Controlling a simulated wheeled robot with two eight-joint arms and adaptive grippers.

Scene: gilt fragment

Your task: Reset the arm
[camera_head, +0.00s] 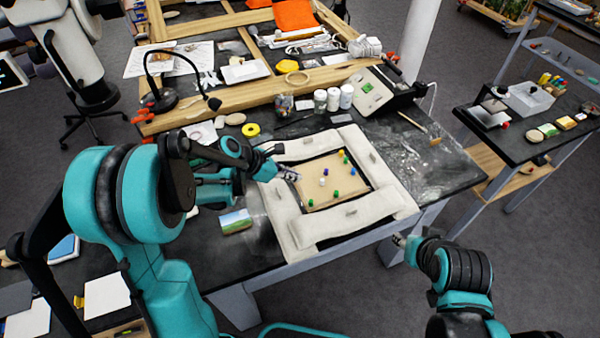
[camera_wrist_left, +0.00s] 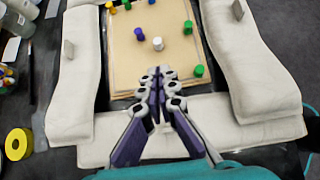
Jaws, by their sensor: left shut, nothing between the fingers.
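My left gripper (camera_head: 289,175) reaches in from the left over the left edge of the padded white frame (camera_head: 284,221) on the dark table. In the left wrist view my left gripper (camera_wrist_left: 161,78) is shut, its fingertips together with nothing between them. Beyond the fingertips lies a tan board (camera_head: 345,188) inside the frame, with several small coloured pegs on it. A white peg (camera_wrist_left: 158,43) is close ahead of the fingertips in that view. My right gripper (camera_head: 398,240) is only partly seen at the table's front edge; its fingers are too small to read.
A black desk lamp (camera_head: 160,97), white jars (camera_head: 333,98) and a yellow tape roll (camera_head: 251,130) stand behind the frame. A small picture box (camera_head: 235,221) lies left of it. A side table (camera_head: 540,125) stands at the right. The table right of the frame is mostly clear.

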